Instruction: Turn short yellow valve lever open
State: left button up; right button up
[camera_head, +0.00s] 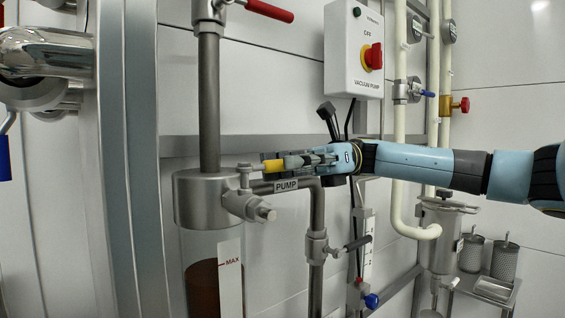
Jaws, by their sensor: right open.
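The short yellow valve lever (272,165) sticks out to the right from a small metal valve (246,176) on the metal cap (192,200) of a glass vessel. It lies roughly level, above the pipe labelled PUMP. My right gripper (294,161) comes in from the right and is open, with its fingers at the lever's free end. The fingers overlap the lever's end in this view, and I cannot tell whether they touch it. My left gripper is not in view.
A vertical pipe (209,105) rises from the cap, with a red-handled valve (268,10) at the top. The vacuum pump switch box (354,50) is on the wall above my right arm. A grey-handled valve (318,248) sits below. A large metal column (130,150) stands left.

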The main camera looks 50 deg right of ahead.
jog(key=shift+a, duration=0.45)
grip_shut()
